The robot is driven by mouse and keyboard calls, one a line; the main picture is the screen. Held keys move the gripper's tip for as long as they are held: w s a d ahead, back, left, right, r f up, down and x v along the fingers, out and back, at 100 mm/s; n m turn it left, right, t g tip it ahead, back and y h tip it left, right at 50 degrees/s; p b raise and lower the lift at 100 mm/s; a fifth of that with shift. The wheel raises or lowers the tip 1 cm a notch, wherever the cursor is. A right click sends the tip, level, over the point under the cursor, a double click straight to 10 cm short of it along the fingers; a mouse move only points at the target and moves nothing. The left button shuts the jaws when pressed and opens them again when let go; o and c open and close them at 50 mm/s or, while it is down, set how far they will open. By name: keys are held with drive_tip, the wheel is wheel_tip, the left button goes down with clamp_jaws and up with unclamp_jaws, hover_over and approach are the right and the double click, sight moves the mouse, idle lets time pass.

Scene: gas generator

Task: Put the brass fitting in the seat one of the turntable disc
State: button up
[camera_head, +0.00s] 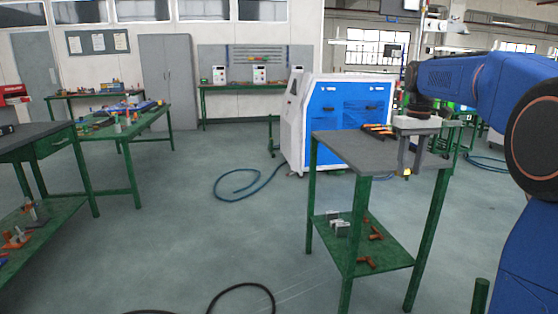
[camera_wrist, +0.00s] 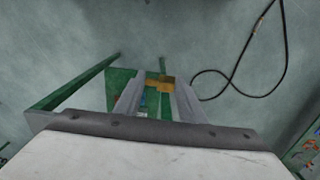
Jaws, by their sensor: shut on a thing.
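My gripper (camera_head: 408,172) points down at the right part of the grey-topped table in the head view. It is shut on the brass fitting (camera_head: 407,177), a small yellow piece at its fingertips. In the wrist view the brass fitting (camera_wrist: 166,82) shows between the far ends of the two grey fingers (camera_wrist: 158,88). Its lower part and exact tilt are too small to tell. I cannot make out the turntable disc or its seat one in either view.
The grey-topped table (camera_head: 350,152) has orange-handled tools (camera_head: 378,130) at its back edge and grey and orange parts on its lower shelf (camera_head: 385,252). A blue and white cabinet (camera_head: 345,110) stands behind it. A black hose (camera_wrist: 255,92) lies on open floor.

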drive_tip(key=w+a+f, duration=0.1)
drive_tip(key=a+f, duration=0.2)
drive_tip(key=f, duration=1.8)
drive_tip(key=w+a+f+m, duration=0.1)
drive_tip(key=a+f, duration=0.2)
drive_tip(key=f, duration=1.8)
drive_tip(key=w+a+f+m, duration=0.1)
drive_tip(key=w+a+f, duration=0.1)
drive_tip(key=f, duration=1.9)
drive_tip(key=shift+a, duration=0.9)
drive_tip(key=shift+d, duration=0.15)
